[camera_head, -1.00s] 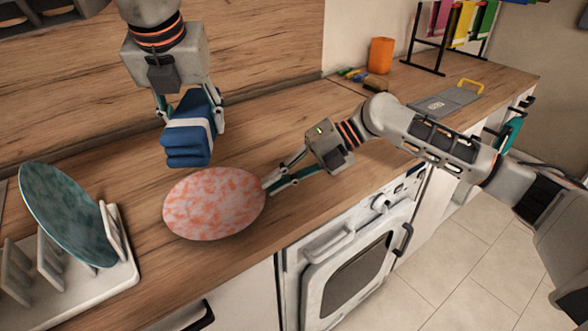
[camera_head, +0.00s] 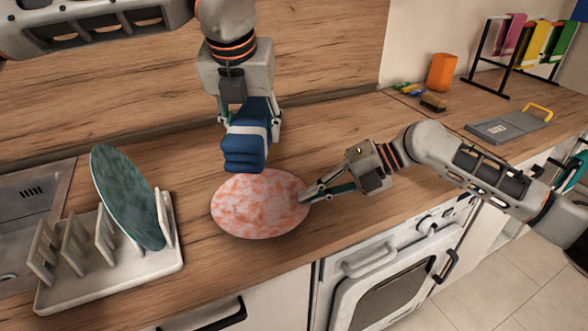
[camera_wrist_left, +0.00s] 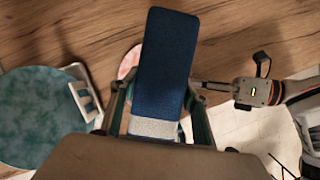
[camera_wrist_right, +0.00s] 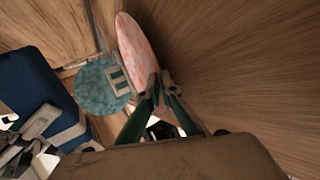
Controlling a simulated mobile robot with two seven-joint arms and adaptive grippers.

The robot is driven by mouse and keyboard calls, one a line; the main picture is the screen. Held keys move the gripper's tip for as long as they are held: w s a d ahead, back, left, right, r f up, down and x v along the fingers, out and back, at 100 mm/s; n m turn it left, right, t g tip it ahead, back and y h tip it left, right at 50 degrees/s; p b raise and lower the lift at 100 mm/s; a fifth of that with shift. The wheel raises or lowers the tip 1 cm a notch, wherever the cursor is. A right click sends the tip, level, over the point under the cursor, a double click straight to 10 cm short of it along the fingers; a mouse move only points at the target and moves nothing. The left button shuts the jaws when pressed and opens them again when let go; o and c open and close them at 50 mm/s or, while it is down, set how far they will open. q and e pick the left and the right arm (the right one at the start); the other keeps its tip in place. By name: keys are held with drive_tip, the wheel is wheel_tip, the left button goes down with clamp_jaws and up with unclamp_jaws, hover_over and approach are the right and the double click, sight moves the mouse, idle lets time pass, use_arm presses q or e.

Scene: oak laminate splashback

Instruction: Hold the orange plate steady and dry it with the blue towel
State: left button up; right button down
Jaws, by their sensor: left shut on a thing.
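The orange plate (camera_head: 258,203), mottled orange and white, is over the counter in front of me in the head view, its face turned up toward the camera. My right gripper (camera_head: 307,194) is shut on its right rim; the right wrist view shows both fingers at the plate's edge (camera_wrist_right: 136,52). The blue towel (camera_head: 246,148), a folded bundle with a white band, is in my left gripper (camera_head: 249,122), which is shut on it. The towel hangs just behind and above the plate, apparently apart from it. In the left wrist view the towel (camera_wrist_left: 166,60) hides most of the plate.
A white dish rack (camera_head: 125,272) holding a teal plate (camera_head: 128,197) stands at the left, beside the sink (camera_head: 30,200). An orange cup (camera_head: 441,72), a sponge (camera_head: 433,102), a grey board (camera_head: 508,124) and a towel stand (camera_head: 480,62) are at the right. The oven is below the counter.

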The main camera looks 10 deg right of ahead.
use_arm(q)
drive_tip(key=n, duration=0.1)
hover_over(260, 198)
drive_tip(key=s+a, duration=0.2)
wheel_tip(260, 198, down, 9)
drive_tip(key=shift+w+d+f+y, duration=0.1)
drive_tip(key=shift+f+y, duration=0.05)
drive_tip(key=shift+f, duration=0.75)
drive_tip(key=shift+w+d+f+y, duration=0.1)
drive_tip(key=shift+f+y, duration=0.05)
drive_tip(key=shift+f, duration=0.75)
drive_tip(key=shift+f, duration=0.7)
drive_tip(key=shift+a, duration=0.25)
drive_tip(key=shift+w+a, duration=0.1)
drive_tip(key=shift+a, duration=0.6)
drive_tip(key=shift+s+d+f, duration=0.15)
drive_tip(key=shift+d, duration=0.75)
drive_tip(key=shift+s+d+f, duration=0.1)
drive_tip(key=shift+d, duration=0.8)
drive_tip(key=shift+a, duration=0.15)
drive_tip(key=shift+w+a+r, duration=0.1)
drive_tip(key=shift+w+a, duration=0.05)
drive_tip(key=shift+a, duration=1.6)
